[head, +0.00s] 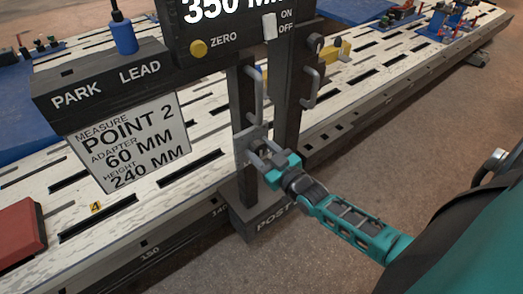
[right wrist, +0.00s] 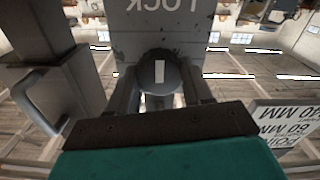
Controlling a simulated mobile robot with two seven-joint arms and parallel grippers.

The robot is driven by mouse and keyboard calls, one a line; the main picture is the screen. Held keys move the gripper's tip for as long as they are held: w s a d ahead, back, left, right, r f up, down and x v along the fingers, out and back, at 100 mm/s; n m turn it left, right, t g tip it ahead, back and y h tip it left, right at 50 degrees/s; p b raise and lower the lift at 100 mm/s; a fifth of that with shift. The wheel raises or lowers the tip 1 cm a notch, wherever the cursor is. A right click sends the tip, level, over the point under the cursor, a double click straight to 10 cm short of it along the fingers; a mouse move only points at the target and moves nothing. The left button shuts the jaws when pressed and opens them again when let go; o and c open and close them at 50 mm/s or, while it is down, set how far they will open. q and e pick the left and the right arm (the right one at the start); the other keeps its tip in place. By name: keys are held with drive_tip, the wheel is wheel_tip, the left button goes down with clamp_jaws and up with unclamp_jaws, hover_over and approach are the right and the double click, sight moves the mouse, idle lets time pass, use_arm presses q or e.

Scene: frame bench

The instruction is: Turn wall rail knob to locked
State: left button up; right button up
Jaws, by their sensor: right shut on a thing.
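The knob (right wrist: 158,72) is a round dark knob with a white mark on its face, seen in the right wrist view. It sits on a grey plate (right wrist: 185,42) with upside-down lettering reading "LOCK" at the top edge of the picture. The white mark lies upright in that view, in line with the lettering. My right gripper (head: 262,154) is at the plate on the left post of the dark frame in the head view, its fingers shut on the knob from both sides. In the head view the knob is mostly hidden by the fingers. My left gripper is not in view.
Two dark posts (head: 286,105) carry metal handles close above my right gripper. A display box (head: 230,40) spans their top. A "POINT 2" card (head: 130,140) hangs at left. The long slotted bench (head: 375,75) runs behind; open floor (head: 430,150) lies to the right.

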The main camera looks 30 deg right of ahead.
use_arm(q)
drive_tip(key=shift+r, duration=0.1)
use_arm(e)
drive_tip(key=shift+m, duration=0.4)
drive_tip(key=shift+c, duration=0.3)
drive_tip(key=shift+m, duration=0.3)
drive_tip(key=m+p, duration=0.1)
drive_tip(key=m, duration=0.2)
drive_tip(key=shift+r, duration=0.1)
drive_tip(key=m, duration=0.4)
drive_tip(key=shift+d+m, duration=0.1)
drive_tip(key=shift+m, duration=0.3)
drive_tip(key=m, duration=0.3)
drive_tip(key=shift+m, duration=0.3)
drive_tip(key=m, duration=0.2)
drive_tip(key=m+b, duration=0.1)
drive_tip(key=shift+f+m, duration=0.2)
drive_tip(key=shift+m, duration=0.2)
use_arm(q)
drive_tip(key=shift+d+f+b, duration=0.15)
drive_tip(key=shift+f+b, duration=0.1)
drive_tip(key=shift+b, duration=0.05)
use_arm(e)
drive_tip(key=shift+m, duration=0.6)
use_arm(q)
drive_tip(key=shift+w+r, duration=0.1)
